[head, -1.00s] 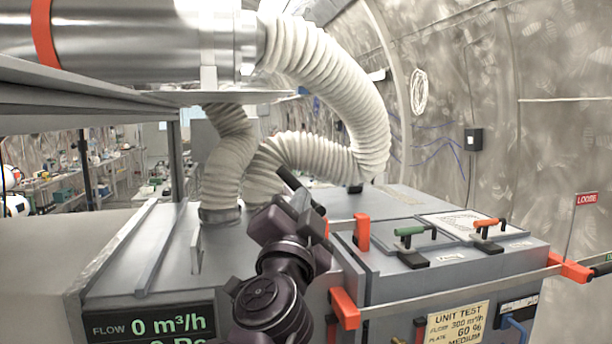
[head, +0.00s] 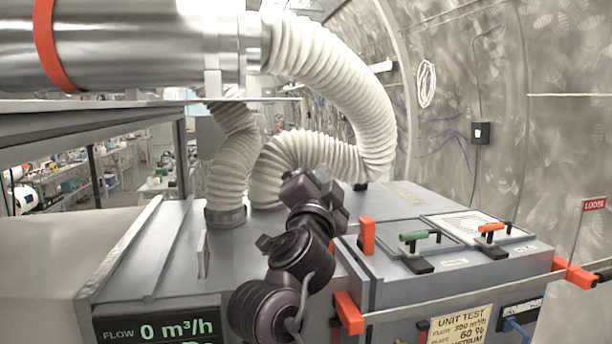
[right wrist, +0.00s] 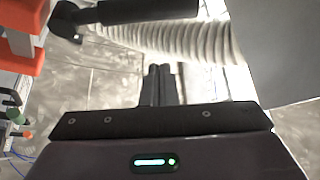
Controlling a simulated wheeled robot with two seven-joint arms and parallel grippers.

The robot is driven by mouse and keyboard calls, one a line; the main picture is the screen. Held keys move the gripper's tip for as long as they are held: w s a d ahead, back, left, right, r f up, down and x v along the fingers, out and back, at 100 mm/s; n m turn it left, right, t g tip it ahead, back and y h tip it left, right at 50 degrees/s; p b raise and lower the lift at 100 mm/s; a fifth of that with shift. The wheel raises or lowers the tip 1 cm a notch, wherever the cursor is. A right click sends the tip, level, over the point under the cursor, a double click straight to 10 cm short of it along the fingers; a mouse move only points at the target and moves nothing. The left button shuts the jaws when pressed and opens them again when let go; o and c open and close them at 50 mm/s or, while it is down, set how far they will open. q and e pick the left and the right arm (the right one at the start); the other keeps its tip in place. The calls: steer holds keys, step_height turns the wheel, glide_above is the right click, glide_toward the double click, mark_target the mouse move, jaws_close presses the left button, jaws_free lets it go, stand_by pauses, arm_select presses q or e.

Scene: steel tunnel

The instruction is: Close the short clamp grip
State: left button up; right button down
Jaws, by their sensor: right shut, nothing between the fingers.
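Orange clamp parts stand at the left edge of the grey box's lid, one upright orange jaw (head: 366,236) in the head view. Orange blocks (right wrist: 22,45) fill the upper left of the right wrist view. A black bar-shaped grip (right wrist: 145,12) crosses the top of that view, beyond my fingertips and apart from them. My right gripper (right wrist: 160,72) is shut and empty. In the head view my right arm's dark wrist hides the fingertips and the clamp parts behind it. My left gripper is not in view.
A longer clamp bar (head: 455,293) runs along the box front, with a red LOOSE flag (head: 594,204) at its right end. White ribbed hoses (head: 300,155) rise behind my right wrist. Green (head: 420,236) and orange (head: 491,228) handled latches sit on the lid.

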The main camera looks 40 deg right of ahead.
arm_select(q)
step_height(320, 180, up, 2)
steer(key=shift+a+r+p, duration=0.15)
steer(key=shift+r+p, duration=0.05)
steer(key=shift+p, duration=0.65)
arm_select(e)
steer(key=w+f, duration=0.1)
steer(key=w+a+f, duration=0.1)
steer(key=w, duration=0.1)
steer(key=shift+a+f, duration=0.1)
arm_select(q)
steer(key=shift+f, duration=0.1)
arm_select(e)
steer(key=shift+f, duration=0.1)
arm_select(q)
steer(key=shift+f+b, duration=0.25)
steer(key=shift+b, duration=0.1)
arm_select(e)
steer(key=shift+w+a+f+n, duration=0.1)
steer(key=shift+n, duration=0.3)
